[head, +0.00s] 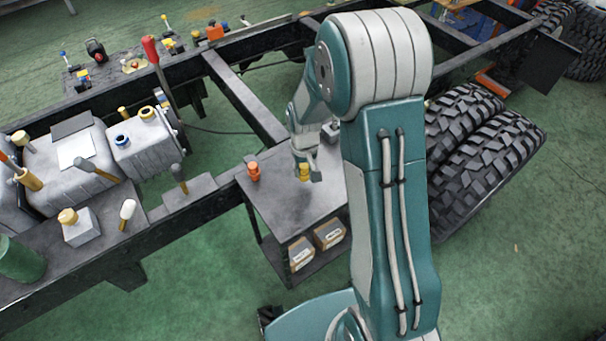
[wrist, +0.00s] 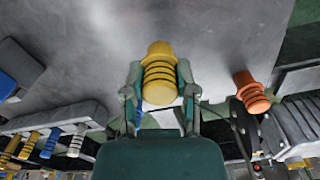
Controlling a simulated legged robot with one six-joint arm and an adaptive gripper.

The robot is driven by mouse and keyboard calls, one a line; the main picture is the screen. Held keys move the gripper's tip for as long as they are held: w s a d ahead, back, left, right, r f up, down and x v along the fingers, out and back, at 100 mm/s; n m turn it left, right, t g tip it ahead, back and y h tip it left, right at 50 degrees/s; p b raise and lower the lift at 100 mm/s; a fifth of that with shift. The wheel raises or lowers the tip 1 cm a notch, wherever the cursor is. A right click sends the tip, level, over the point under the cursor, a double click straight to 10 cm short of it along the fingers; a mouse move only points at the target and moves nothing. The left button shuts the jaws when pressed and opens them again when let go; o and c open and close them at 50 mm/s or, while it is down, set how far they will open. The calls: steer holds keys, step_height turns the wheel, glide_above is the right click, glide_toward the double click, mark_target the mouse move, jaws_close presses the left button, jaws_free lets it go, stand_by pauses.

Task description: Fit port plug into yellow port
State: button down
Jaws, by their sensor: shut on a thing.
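A yellow ribbed plug (wrist: 159,66) is between the two fingers of my gripper (wrist: 160,82) in the wrist view. My gripper is shut on it. In the head view my gripper (head: 307,171) and the yellow plug (head: 303,173) are over the grey cart top (head: 285,205); I cannot tell whether the plug touches it. A yellow-ringed port (head: 147,112) sits on top of the grey housing (head: 145,145) at the left, well away from my gripper. A blue-ringed port (head: 122,141) is beside it.
An orange plug (head: 253,172) stands on the cart near its left edge; it also shows in the wrist view (wrist: 250,92). Boxes (head: 330,233) lie on the cart's lower shelf. The dark chassis rail (head: 190,225), a red-handled lever (head: 152,52) and hammers (head: 95,168) are between or around.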

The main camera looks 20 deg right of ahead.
step_height(320, 180, down, 3)
steer(key=shift+r, duration=0.2)
steer(key=shift+a, duration=0.25)
steer(key=shift+c, duration=2)
jaws_free()
steer(key=shift+f, duration=0.1)
steer(key=shift+d, duration=0.1)
